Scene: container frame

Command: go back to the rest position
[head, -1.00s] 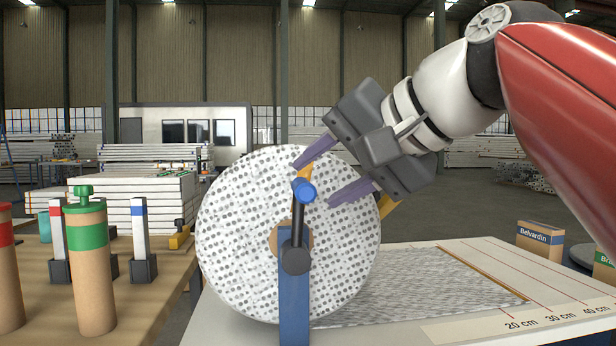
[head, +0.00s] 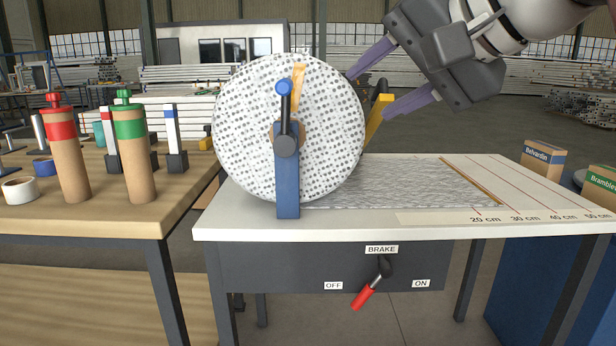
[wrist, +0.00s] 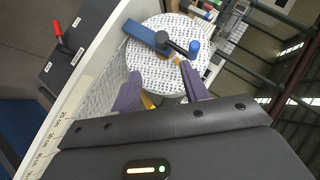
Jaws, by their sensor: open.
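My gripper (head: 384,82) is open and empty, with its two purple fingers apart, up and to the right of the large dotted roll in the head view. In the wrist view the fingers (wrist: 160,88) point toward the roll (wrist: 165,65) with nothing between them that I can see held. The white roll with grey dots (head: 245,130) stands upright in a blue holder (head: 288,185) with a blue-knobbed crank (head: 284,95). An orange strip (head: 300,80) shows on the roll. Patterned sheet (head: 400,188) lies flat on the table to its right.
The white table (head: 330,228) has a red brake lever (head: 364,297) on its front, between the OFF and ON labels. A wooden bench (head: 90,222) at left holds cardboard tubes (head: 135,165) and tape. Boxes (head: 543,160) stand at the right.

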